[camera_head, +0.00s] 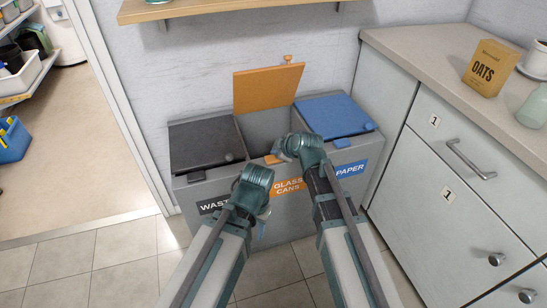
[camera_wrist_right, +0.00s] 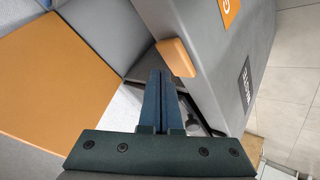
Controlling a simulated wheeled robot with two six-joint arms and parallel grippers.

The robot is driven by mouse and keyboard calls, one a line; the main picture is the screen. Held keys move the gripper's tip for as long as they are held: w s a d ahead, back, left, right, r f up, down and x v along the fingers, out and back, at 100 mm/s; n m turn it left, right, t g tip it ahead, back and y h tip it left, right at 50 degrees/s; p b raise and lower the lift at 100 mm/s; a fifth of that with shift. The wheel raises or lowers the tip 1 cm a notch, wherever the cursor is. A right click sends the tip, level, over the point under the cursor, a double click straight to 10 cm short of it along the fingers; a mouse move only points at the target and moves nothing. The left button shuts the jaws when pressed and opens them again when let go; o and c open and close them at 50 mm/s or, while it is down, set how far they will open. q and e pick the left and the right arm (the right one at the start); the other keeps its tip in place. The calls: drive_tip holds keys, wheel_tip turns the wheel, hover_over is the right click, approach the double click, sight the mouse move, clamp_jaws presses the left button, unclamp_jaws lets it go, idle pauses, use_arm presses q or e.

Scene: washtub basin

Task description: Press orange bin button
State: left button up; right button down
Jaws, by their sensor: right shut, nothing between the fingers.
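The grey bin unit (camera_head: 246,224) has three compartments, and the orange lid (camera_head: 268,88) of the middle "GLASS CANS" one stands open. The orange lid (camera_wrist_right: 48,78) also fills the left of the right wrist view. The orange button (camera_head: 272,159) sits on the front edge of the middle compartment; it shows as an orange block (camera_wrist_right: 176,57) in the right wrist view. My right gripper (camera_wrist_right: 160,76) is shut and empty, its fingertips close beside the button; I cannot tell whether they touch it. My left gripper (camera_head: 264,212) is mostly hidden behind its wrist, low before the bin.
The black waste lid (camera_head: 203,144) and blue paper lid (camera_head: 332,116) are closed. A cabinet (camera_head: 456,176) stands close on the right, with an oats box (camera_head: 491,68) on its counter. A wooden shelf (camera_head: 220,6) hangs above. Free tile floor lies in front at left.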

drive_tip(key=shift+r+p, duration=2.5)
drive_tip(key=shift+r, duration=0.05)
drive_tip(key=shift+f, duration=0.1)
drive_tip(key=s+d+r+m+g+h+p, duration=0.2)
drive_tip(key=s+r+p, duration=0.6)
drive_tip(key=s+p, duration=0.4)
drive_tip(key=s+d+r+m+g+h+p, duration=0.3)
drive_tip(key=s+r+m+g+p, duration=0.3)
drive_tip(key=s+r+m+p, duration=0.3)
drive_tip(key=s+h+p, duration=0.1)
drive_tip(key=s+p, duration=0.2)
drive_tip(key=s, duration=0.2)
drive_tip(key=shift+r, duration=0.3)
